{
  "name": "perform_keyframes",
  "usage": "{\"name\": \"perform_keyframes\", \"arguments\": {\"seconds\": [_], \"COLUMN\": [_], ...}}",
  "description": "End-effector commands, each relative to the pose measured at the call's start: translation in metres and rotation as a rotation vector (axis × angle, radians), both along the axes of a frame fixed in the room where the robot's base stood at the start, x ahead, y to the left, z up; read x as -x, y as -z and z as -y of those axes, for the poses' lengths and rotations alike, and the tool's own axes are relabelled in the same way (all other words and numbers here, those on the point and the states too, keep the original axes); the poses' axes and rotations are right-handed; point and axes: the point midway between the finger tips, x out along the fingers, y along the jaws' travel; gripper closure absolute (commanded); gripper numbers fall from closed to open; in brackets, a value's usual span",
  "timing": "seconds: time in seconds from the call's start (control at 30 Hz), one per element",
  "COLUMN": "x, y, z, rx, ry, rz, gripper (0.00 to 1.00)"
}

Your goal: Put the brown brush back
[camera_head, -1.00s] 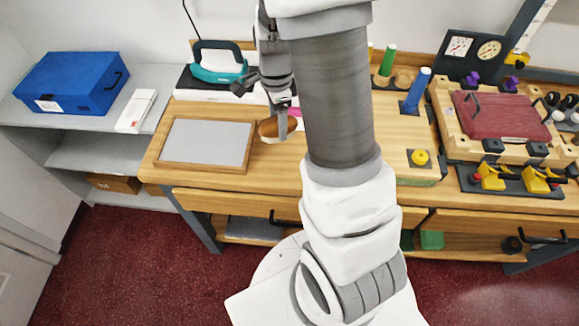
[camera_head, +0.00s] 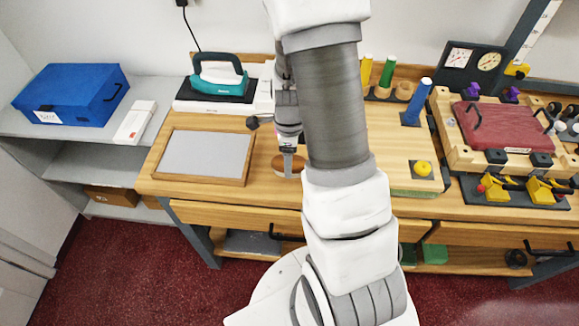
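The brown brush (camera_head: 279,166) appears as a small oval wooden piece at the tip of my gripper (camera_head: 288,170). It is over the front part of the wooden counter, just right of the grey framed board. My gripper points down and its fingers look shut on the brush. The fingers cover part of it, and my arm hides the counter to the right. I cannot tell whether the brush touches the counter top.
The grey framed board (camera_head: 207,155) lies to the left. A teal iron (camera_head: 219,75) stands behind it. A blue cylinder (camera_head: 417,102), a yellow knob (camera_head: 423,168) and a dark red press (camera_head: 500,127) are right of my arm. Bare counter (camera_head: 268,140) shows beside the board.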

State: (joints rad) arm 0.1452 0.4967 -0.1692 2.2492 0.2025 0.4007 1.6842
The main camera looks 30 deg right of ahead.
Motion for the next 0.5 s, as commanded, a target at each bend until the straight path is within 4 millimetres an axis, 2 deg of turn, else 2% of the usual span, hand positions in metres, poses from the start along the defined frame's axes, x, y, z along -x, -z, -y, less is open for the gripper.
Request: {"name": "perform_keyframes", "arguments": {"seconds": [0.2,0.5], "x": [0.001,0.0], "y": [0.029,0.032], "z": [0.0,0.0], "rx": [-0.001,-0.001], "ry": [0.0,0.0], "rz": [-0.004,-0.001], "gripper": [0.84,0.84]}}
